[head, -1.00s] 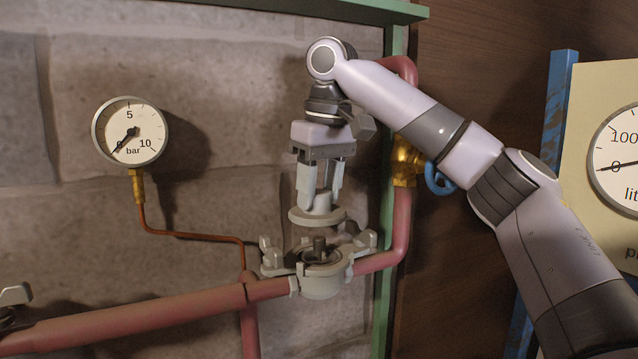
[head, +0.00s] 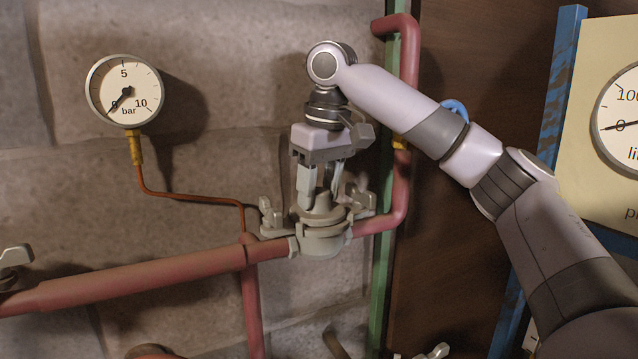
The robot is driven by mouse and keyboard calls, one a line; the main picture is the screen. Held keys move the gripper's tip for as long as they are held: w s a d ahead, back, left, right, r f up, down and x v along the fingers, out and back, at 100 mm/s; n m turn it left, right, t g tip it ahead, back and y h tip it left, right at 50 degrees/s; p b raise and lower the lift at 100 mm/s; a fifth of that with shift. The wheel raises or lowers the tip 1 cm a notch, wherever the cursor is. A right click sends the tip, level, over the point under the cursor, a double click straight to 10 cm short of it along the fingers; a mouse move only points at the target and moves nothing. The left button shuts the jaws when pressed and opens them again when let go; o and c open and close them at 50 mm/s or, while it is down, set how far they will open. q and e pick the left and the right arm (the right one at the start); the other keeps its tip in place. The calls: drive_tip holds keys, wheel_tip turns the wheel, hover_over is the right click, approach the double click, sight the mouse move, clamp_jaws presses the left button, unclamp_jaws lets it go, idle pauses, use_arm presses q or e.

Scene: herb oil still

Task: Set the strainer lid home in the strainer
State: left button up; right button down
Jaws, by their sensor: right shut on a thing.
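The strainer (head: 321,245) is a pale grey round body set in the red pipe, with clamp lugs at its sides. The strainer lid (head: 318,217) is a grey disc with a knob on top. My right gripper (head: 319,200) points down from above, shut on the lid's knob. The lid is at the strainer's mouth and looks roughly level. I cannot tell from this angle whether it is fully seated. The strainer's inside is hidden under the lid. My left gripper is out of view.
Swing clamps stand at the strainer's left (head: 271,217) and right (head: 360,200), close to the gripper. A pressure gauge (head: 124,92) on a thin copper pipe (head: 190,198) is at the left. A green post (head: 380,270) and red riser pipe (head: 403,180) stand just right.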

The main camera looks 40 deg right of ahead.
sight(323, 193)
drive_tip(key=shift+c, duration=2.4)
unclamp_jaws()
drive_tip(key=shift+s+a+r+p, duration=0.1)
drive_tip(key=shift+s+r+p, duration=0.1)
drive_tip(key=shift+r, duration=1)
drive_tip(key=shift+s+d+r+p, duration=0.1)
drive_tip(key=shift+s+r, duration=0.05)
drive_tip(key=shift+r, duration=1.1)
drive_tip(key=shift+s+a+r+p, duration=0.1)
drive_tip(key=shift+s+r+p, duration=0.1)
drive_tip(key=shift+r, duration=1)
wheel_tip(323, 193, up, 7)
drive_tip(key=shift+f, duration=0.1)
